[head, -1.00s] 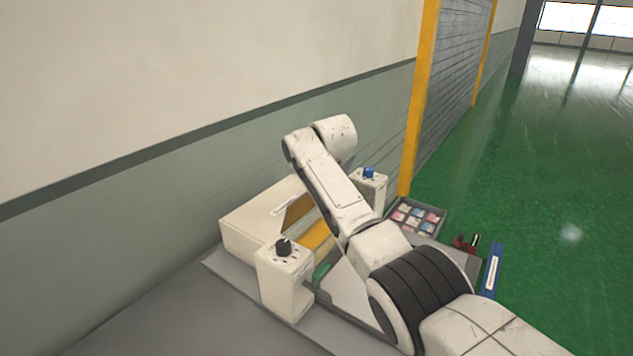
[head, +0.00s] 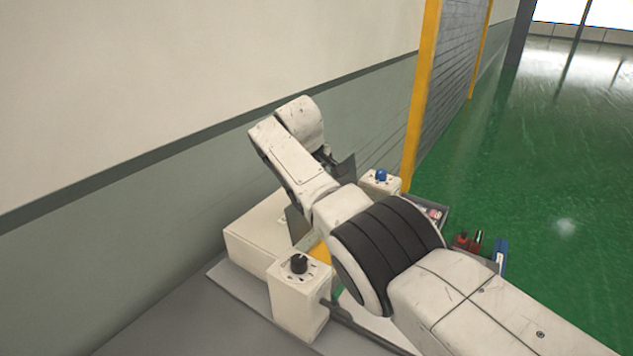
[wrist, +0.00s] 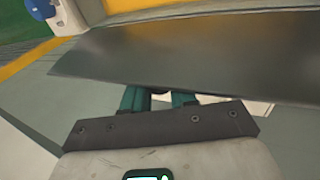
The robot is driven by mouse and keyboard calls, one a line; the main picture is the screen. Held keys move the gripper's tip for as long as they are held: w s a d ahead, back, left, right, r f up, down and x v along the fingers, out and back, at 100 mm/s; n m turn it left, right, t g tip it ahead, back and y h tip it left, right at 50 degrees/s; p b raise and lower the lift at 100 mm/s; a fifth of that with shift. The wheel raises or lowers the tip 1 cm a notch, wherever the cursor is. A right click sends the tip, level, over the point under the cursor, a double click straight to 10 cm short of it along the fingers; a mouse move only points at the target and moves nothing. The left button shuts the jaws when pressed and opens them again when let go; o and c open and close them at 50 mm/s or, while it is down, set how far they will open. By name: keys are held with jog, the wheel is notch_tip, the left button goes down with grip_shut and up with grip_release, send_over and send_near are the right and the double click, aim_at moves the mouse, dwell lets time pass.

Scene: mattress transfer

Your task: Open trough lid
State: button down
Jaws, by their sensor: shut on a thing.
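The trough lid is a flat dark grey plate (wrist: 190,58) spanning the wrist view, tilted just beyond my fingers. In the head view, dark plate edges show beside my arm, at the lid's right part (head: 342,172); my arm hides most of it. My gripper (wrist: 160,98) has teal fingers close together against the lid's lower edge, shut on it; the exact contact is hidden. The trough is a cream box (head: 258,240) by the wall, with a yellow strip (head: 319,252) beside it, partly hidden by my arm.
A cream post with a black knob (head: 299,264) stands in front, close to my arm. Another with a blue knob (head: 381,175) stands behind. A tray of small items (head: 434,212) and a blue object (head: 501,257) lie right. Green floor is clear farther right.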

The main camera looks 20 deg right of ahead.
jog(key=shift+a+f, duration=0.1)
jog(key=shift+a, duration=0.05)
jog(key=c, duration=1.1)
grip_release()
jog(key=shift+o, duration=0.7)
jog(key=b+v, duration=0.1)
jog(key=v, duration=0.9)
jog(key=shift+r, duration=0.35)
jog(key=shift+s+a, duration=0.1)
